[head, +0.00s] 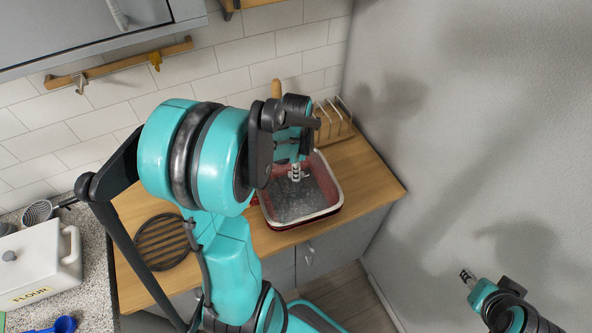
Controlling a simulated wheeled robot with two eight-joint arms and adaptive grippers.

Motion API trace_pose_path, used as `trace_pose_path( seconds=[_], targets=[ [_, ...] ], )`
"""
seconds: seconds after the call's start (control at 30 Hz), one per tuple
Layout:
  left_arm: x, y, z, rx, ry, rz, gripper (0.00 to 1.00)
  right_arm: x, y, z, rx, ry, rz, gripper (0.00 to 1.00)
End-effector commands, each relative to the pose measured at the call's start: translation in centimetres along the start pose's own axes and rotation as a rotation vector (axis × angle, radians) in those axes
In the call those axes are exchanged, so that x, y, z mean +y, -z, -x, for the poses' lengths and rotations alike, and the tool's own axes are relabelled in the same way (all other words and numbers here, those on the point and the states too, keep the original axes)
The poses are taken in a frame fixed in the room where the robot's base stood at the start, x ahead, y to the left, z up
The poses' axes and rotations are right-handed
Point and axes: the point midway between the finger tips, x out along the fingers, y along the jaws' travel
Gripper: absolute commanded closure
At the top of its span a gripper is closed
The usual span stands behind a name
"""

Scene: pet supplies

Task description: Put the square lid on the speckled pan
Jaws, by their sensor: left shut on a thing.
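A square piece with a pale rim and a grey, see-through-looking middle, which I take for the square lid (323,206), shows at the right part of the wooden counter. The red speckled pan (290,226) shows as a dark red edge around and under it. My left gripper (295,175) points down over the middle of the square and is shut on the lid; its grip point is partly hidden by the gripper itself. I cannot tell whether lid and pan touch. My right gripper (467,274) is far off at the lower right, away from the counter; its jaws are too small to read.
A wooden rack (335,122) stands close behind the pan, near the right wall. A round dark slatted trivet (163,242) lies on the counter at left. A white flour box (40,262) and a blue scoop (64,325) are on the speckled worktop. My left arm hides mid-counter.

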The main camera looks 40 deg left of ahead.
Motion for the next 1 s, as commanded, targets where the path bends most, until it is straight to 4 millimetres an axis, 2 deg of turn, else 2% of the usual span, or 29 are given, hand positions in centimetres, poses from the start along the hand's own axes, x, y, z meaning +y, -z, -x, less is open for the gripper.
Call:
trace_pose_path(
  seconds=[1.0],
  targets=[
    [0.0,0.0,-0.56,0.0,0.0,0.0,1.0,0.0,-0.36,-0.5,0.0,0.0,0.0,0.6]
  ],
)
